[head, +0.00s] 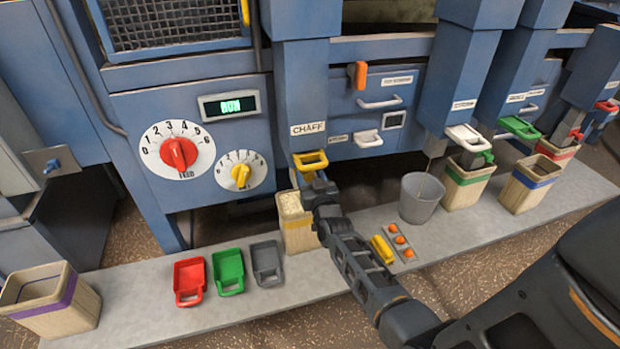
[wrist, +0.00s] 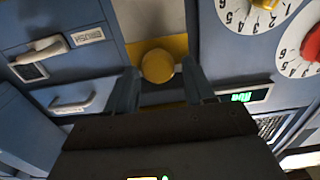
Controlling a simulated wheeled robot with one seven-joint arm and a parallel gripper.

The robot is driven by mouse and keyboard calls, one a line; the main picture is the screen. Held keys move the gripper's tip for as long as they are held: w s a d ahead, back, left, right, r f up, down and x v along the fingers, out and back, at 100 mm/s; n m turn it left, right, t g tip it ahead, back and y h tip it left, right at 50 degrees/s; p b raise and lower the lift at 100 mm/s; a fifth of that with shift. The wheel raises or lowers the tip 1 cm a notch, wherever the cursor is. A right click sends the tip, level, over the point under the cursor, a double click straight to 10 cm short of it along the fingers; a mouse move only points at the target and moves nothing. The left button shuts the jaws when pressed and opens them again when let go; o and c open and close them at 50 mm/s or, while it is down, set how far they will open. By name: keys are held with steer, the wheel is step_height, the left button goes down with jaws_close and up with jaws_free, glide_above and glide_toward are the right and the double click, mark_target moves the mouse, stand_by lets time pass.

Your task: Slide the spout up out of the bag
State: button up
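The chaff spout (head: 303,105) is a blue square duct with a yellow handle (head: 311,158) at its lower end. A bag (head: 299,238) with a yellow band, filled with pale chaff, stands below it. Whether the spout's end sits inside the bag is hard to tell. My gripper (head: 316,182) is just below and in front of the yellow handle. In the wrist view my gripper (wrist: 160,82) is open. Its two fingers stand on either side of a round yellow handle end (wrist: 157,66), with visible gaps.
Red (head: 189,280), green (head: 229,271) and grey (head: 266,262) scoops lie on the ledge at left. A grey bucket (head: 421,198) and an orange-buttoned panel (head: 399,240) are right of my arm. More spouts and bags stand at right. Feed dials (head: 178,152) are left of the spout.

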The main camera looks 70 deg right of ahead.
steer(key=shift+o, duration=0.3)
steer(key=shift+s+a+f, duration=0.1)
steer(key=shift+f, duration=0.05)
steer(key=v, duration=0.7)
steer(key=shift+s+a, duration=0.2)
